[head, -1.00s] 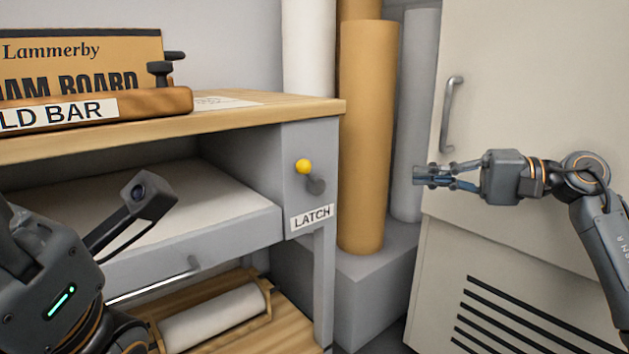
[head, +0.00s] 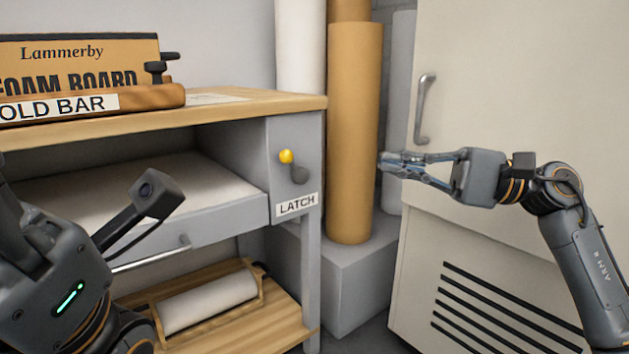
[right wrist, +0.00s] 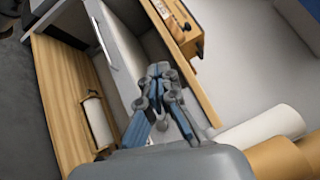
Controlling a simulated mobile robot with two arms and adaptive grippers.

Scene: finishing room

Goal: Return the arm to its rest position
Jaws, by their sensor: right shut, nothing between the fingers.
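My right arm comes in from the right in the head view. Its gripper (head: 388,163) is shut and empty, in front of the tan roll and the pale cabinet, to the right of the workbench. In the right wrist view the shut fingers (right wrist: 158,72) point toward the bench, with nothing between them. My left arm fills the lower left of the head view; its gripper fingers do not show.
The workbench (head: 230,103) carries a boxed foam board (head: 85,62) and a hold bar (head: 150,97). A paper roll (head: 210,302) lies on the lower shelf. Upright rolls (head: 352,130) and a handled cabinet (head: 520,80) stand at right.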

